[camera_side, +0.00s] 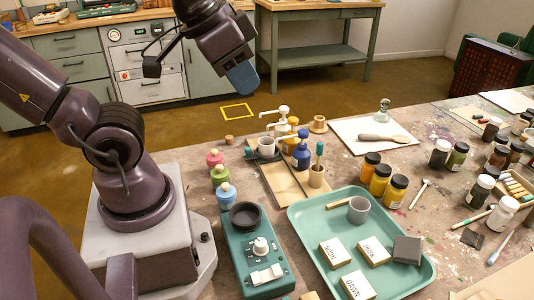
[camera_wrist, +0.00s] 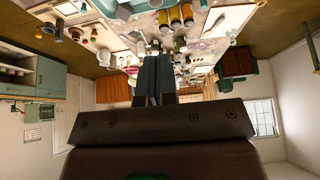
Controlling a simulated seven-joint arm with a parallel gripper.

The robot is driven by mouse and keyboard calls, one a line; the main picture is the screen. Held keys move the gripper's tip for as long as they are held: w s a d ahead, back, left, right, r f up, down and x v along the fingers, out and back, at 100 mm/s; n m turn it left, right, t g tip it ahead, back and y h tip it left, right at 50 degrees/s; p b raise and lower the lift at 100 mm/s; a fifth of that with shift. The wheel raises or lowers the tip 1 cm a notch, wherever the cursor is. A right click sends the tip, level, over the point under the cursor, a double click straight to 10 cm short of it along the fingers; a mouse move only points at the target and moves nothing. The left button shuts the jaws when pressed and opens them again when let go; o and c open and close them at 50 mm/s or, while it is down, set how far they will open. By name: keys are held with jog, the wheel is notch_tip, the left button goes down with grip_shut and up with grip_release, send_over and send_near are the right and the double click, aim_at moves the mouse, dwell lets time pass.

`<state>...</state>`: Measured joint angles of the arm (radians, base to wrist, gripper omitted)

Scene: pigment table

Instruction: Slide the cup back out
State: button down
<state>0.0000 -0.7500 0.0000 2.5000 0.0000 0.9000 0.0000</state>
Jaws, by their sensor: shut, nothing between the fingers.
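A small grey cup (camera_side: 267,148) stands under the spout of the white pump bottle (camera_side: 282,122), on the wooden pump stand. A second grey cup (camera_side: 358,210) stands on the green tray (camera_side: 421,262). My gripper (camera_side: 243,80) is raised high above and behind the table's far left edge, well apart from both cups. Its blue fingers are together and empty. In the wrist view the shut fingers (camera_wrist: 154,82) point out over the room, with the table upside down at the top. I cannot clearly make out the cup under the spout there.
A blue pump bottle (camera_side: 302,152) and a wooden holder (camera_side: 317,177) crowd the cup's right side. Pink, green and blue stoppered bottles (camera_side: 219,178) stand to its left. A green device (camera_side: 258,265) is in front. Paint jars (camera_side: 380,180) stand behind the tray.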

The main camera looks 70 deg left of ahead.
jog(key=c, duration=1.6)
grip_release()
jog(key=o, duration=0.4)
jog(key=shift+a+f, duration=0.15)
jog(key=shift+a, duration=0.2)
jog(key=shift+c, duration=0.2)
jog(key=shift+o, duration=1.1)
jog(key=w+a+f+n+g, duration=0.2)
jog(key=a+f, duration=0.2)
jog(key=a, duration=0.2)
jog(key=w+a+f+n+g, duration=0.2)
jog(key=a+f+n, duration=0.1)
jog(key=a, duration=0.4)
jog(key=shift+w+a+f+g, duration=0.2)
jog(key=shift+a+f+g, duration=0.15)
jog(key=shift+f, duration=0.45)
send_near(247, 148)
jog(key=shift+g+h, duration=0.25)
jog(key=shift+h, duration=0.15)
jog(key=f, duration=0.9)
jog(key=shift+w, duration=0.4)
